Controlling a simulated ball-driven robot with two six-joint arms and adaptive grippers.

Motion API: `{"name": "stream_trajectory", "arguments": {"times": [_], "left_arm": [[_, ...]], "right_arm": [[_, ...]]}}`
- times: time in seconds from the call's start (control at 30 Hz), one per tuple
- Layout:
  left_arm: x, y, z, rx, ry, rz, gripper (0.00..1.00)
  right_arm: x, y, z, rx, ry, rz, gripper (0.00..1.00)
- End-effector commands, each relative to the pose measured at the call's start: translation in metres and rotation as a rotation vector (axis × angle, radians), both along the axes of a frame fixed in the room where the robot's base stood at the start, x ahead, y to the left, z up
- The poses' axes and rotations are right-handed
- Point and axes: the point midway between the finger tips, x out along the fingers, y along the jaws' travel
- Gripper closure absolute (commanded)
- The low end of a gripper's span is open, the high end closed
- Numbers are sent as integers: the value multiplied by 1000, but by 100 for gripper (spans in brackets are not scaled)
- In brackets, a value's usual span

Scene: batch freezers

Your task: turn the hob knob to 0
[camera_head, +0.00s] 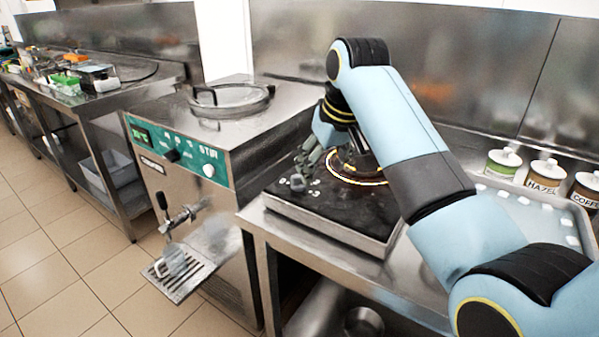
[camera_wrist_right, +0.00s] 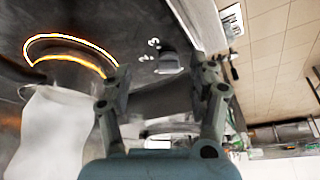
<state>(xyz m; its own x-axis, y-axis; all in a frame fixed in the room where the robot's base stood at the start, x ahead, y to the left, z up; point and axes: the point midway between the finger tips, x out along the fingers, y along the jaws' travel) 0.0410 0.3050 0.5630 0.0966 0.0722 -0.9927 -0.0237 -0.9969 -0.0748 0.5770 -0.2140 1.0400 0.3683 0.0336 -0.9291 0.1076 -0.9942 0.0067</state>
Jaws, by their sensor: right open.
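The hob (camera_head: 330,212) is a black slab on the steel counter, with a small grey knob (camera_head: 297,183) at its front left corner and white numerals beside it. My right gripper (camera_head: 306,165) is just above the knob, fingers pointing down towards it. In the right wrist view the knob (camera_wrist_right: 169,63) shows between and beyond the fingertips of the open right gripper (camera_wrist_right: 164,78), with a "2" and a "3" beside it. The fingers seem apart from the knob. I cannot read its setting. My left gripper is not in view.
A batch freezer (camera_head: 180,150) stands left of the hob. A tray (camera_head: 540,215) and labelled tubs (camera_head: 543,174) stand to the right.

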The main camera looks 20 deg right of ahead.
Motion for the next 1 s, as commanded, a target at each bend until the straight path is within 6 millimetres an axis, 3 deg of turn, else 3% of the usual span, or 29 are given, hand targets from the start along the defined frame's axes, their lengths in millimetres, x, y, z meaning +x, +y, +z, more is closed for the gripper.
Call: {"name": "stream_trajectory", "arguments": {"times": [0.03,0.1,0.27,0.7,1.0], "left_arm": [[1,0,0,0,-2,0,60],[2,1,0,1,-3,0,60],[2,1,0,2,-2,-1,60],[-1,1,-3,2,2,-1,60],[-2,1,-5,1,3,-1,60]], "right_arm": [[16,6,13,4,-5,11,40],[29,11,25,6,-7,22,40],[43,17,30,8,-7,31,40],[72,20,-45,8,-7,31,40],[80,21,-64,8,-11,31,40]]}}
